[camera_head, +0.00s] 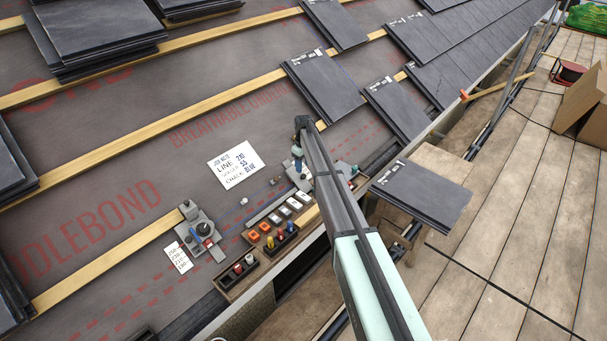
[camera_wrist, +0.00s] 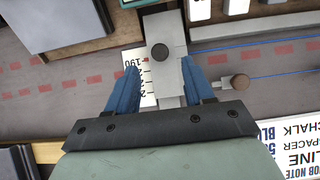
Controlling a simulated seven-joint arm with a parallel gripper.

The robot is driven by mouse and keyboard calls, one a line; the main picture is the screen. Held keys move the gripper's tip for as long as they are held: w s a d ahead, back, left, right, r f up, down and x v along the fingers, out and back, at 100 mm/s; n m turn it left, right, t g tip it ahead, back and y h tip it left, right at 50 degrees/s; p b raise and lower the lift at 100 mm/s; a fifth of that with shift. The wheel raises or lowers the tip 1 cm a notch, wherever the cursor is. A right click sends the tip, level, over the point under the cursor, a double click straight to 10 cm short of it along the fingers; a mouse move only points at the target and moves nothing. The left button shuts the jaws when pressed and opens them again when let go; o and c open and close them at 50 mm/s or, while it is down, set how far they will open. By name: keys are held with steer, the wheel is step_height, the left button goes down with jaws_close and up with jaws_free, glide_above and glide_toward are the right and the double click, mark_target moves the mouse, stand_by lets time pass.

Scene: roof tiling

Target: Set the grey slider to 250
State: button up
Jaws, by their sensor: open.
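In the wrist view, a light grey metal slider plate (camera_wrist: 168,75) with a round dark knob (camera_wrist: 160,52) lies between and beyond my blue fingers. A white scale card (camera_wrist: 136,66) is beside it; "190" shows near its top, and the lower marks are partly hidden. My gripper (camera_wrist: 160,88) is open, its right finger close to the plate; I cannot tell whether they touch. In the head view, my gripper (camera_head: 299,160) is over the grey fixture (camera_head: 318,180) on the roof, and my arm hides part of that fixture. The slider's exact reading cannot be told.
A brown knob on a rod (camera_wrist: 238,82) sticks out right of the fingers.

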mark_target(303, 175)
steer(key=shift+f, duration=2.75)
steer(key=shift+c, duration=0.3)
jaws_close()
